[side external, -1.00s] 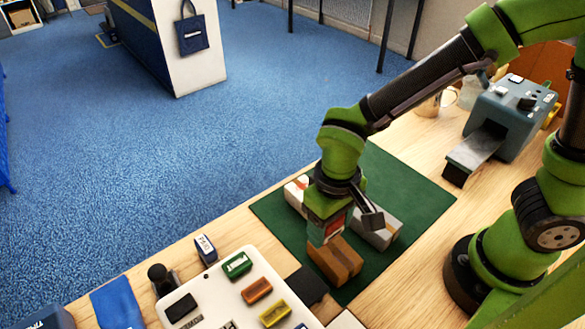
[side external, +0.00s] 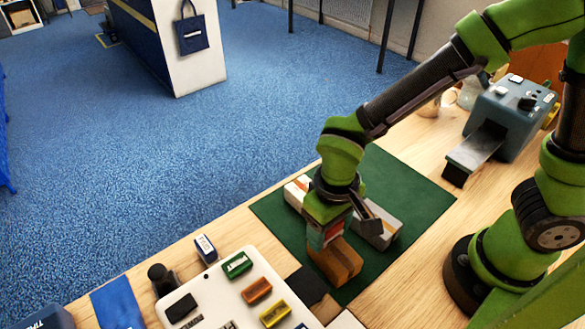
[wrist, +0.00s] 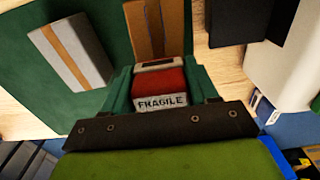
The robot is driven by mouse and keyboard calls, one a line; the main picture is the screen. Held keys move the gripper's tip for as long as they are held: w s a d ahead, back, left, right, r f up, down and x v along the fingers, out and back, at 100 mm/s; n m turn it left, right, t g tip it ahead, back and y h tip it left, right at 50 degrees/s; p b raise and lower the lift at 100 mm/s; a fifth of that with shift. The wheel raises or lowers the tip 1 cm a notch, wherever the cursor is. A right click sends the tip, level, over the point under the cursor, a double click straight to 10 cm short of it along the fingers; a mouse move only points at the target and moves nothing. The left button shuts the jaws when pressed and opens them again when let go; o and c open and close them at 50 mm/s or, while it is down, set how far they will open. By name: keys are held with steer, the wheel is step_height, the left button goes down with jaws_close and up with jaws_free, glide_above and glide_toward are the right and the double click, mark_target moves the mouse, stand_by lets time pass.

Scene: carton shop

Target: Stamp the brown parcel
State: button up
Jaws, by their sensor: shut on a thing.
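My gripper (side external: 324,243) is shut on a red stamp (wrist: 170,82) marked FRAGILE, which sits between the fingers. The stamp is over the left end of the parcel in the side view. The stamp's underside is hidden, so I cannot tell whether it touches the parcel.
A grey-white parcel with tan tape (side external: 383,229) lies close behind. A white box (side external: 294,194) is partly hidden by my gripper. A white tray (side external: 215,290) with several coloured stamps stands at the front left, beside a dark pad (side external: 307,286). A grey-blue machine (side external: 515,120) stands at the back right.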

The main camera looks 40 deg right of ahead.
steer(key=shift+f, duration=0.6)
stand_by(1.1)
steer(key=shift+r, duration=3.6)
steer(key=shift+f, duration=0.15)
